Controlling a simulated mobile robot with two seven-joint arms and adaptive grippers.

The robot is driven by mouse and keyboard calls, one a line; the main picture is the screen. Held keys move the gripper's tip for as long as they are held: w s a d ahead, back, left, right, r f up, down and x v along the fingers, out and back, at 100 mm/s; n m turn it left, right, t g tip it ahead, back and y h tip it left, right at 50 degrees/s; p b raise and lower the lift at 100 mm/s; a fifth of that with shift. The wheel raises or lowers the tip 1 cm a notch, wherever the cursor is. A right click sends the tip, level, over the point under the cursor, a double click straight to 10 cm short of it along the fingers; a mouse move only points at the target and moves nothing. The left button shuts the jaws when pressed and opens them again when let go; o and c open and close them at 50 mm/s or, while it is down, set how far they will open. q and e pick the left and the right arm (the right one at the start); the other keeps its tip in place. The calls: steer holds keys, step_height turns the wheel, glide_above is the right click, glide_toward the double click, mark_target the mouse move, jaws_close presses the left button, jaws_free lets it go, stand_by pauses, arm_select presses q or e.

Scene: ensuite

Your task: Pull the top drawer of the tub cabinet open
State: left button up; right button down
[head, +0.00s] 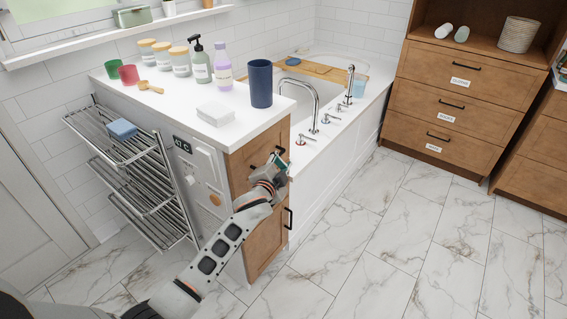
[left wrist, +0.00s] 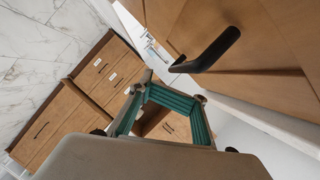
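The tub cabinet has a white top (head: 165,108) and wooden fronts at its right end. Its top drawer (head: 240,165) looks shut, with a black bar handle partly hidden behind my gripper. A lower wooden front (head: 264,243) has its own black handle (head: 288,217). My left gripper (head: 277,166) is at the top drawer front, close to the handle. In the left wrist view its teal-padded fingers (left wrist: 165,105) are spread with nothing between them. A black handle (left wrist: 210,52) on wood shows above and right of the fingers, apart from them. My right gripper is not in view.
A dark blue cup (head: 260,84), bottles and jars stand on the cabinet top. A metal rack (head: 140,175) stands at its left side. The bathtub (head: 345,125) adjoins on the right. Another wooden drawer unit (head: 450,85) stands at the back right. The marble floor (head: 400,230) is clear.

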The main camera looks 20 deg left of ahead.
arm_select(q)
steer(key=shift+s, duration=0.15)
steer(key=v, duration=1.1)
steer(key=shift+s+r, duration=0.15)
steer(key=shift+s, duration=0.2)
